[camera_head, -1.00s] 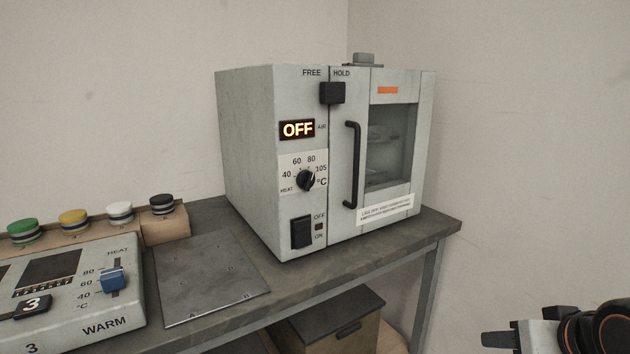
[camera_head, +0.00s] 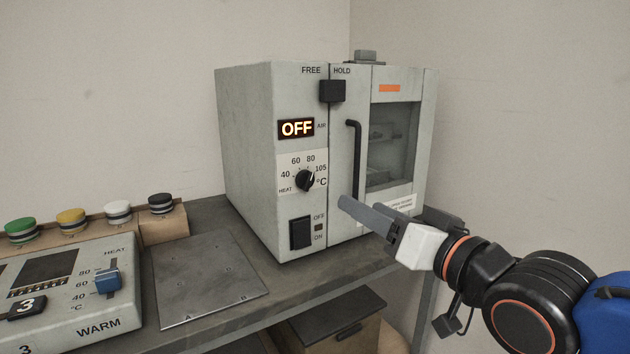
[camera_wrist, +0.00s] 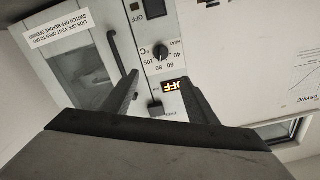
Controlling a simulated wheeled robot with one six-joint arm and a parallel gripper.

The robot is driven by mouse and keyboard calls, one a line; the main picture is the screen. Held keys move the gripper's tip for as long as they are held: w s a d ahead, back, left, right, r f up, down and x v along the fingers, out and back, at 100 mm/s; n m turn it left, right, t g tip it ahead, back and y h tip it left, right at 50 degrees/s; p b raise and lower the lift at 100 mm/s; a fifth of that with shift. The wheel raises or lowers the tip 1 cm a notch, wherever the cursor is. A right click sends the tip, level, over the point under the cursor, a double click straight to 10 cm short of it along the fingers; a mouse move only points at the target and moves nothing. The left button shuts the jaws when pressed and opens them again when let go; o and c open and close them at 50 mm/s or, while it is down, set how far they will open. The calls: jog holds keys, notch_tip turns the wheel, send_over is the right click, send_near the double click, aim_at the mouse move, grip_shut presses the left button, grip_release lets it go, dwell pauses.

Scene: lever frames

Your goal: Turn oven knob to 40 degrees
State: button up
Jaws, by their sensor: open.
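The oven (camera_head: 247,150) stands on the bench with its door shut. Its black round heat knob (camera_head: 305,181) is on the front panel, inside a scale marked 40, 60, 80 and 105; its exact pointer direction is too small to tell. The display (camera_head: 296,129) above reads OFF. My gripper (camera_head: 352,207) is in front of the lower oven door, to the right of the knob and apart from it. In the wrist view the knob (camera_wrist: 161,52) appears upside down, beyond the gap between the open, empty fingers (camera_wrist: 159,80).
A black door handle (camera_head: 353,165) stands out right of the knob. A black rocker switch (camera_head: 301,233) is below it, and a black latch (camera_head: 332,91) is above. A heater unit (camera_head: 95,318) and metal plate (camera_head: 208,278) lie left. Space before the knob is clear.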

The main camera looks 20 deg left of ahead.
aim_at(311, 178)
jog(key=x, duration=1.7)
jog(key=shift+a, duration=0.25)
jog(key=c, duration=1.1)
